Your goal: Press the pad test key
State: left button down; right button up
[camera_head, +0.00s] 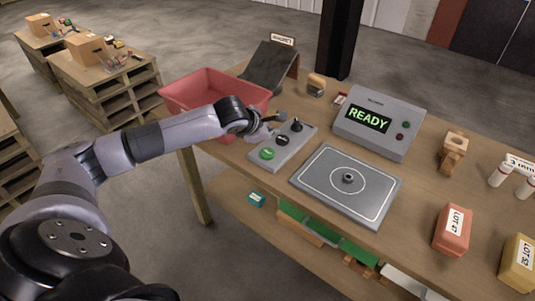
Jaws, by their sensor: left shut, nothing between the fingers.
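A grey key panel (285,148) on the bench carries a green key (267,154), a dark key (282,141) and a black knob (297,126) in a row. Lettering on the keys is too small to read, so I cannot tell which is the pad test key. The grey pad (325,188) with a white outline lies to the right, with a small dark metal ring (347,177) at its middle. My left gripper (277,123) is shut and empty, at the panel's left edge near the dark key and knob. I cannot tell whether it touches the panel. My right gripper is out of view.
A box with a screen reading READY (381,122) stands behind the pad. A dark chute (270,66), a wooden stand (453,151) and LOT-labelled boxes (452,231) are around the bench.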

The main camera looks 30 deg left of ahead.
aim_at(269, 153)
pick_arm(q)
notch_tip(269, 153, down, 4)
jog(key=b, duration=0.2)
jog(key=shift+b, duration=0.4)
jog(key=shift+f, duration=0.2)
jog(key=shift+r, duration=0.1)
jog(key=shift+b, duration=0.3)
dwell(0.4)
jog(key=shift+f+b, duration=0.45)
jog(key=shift+b, duration=0.25)
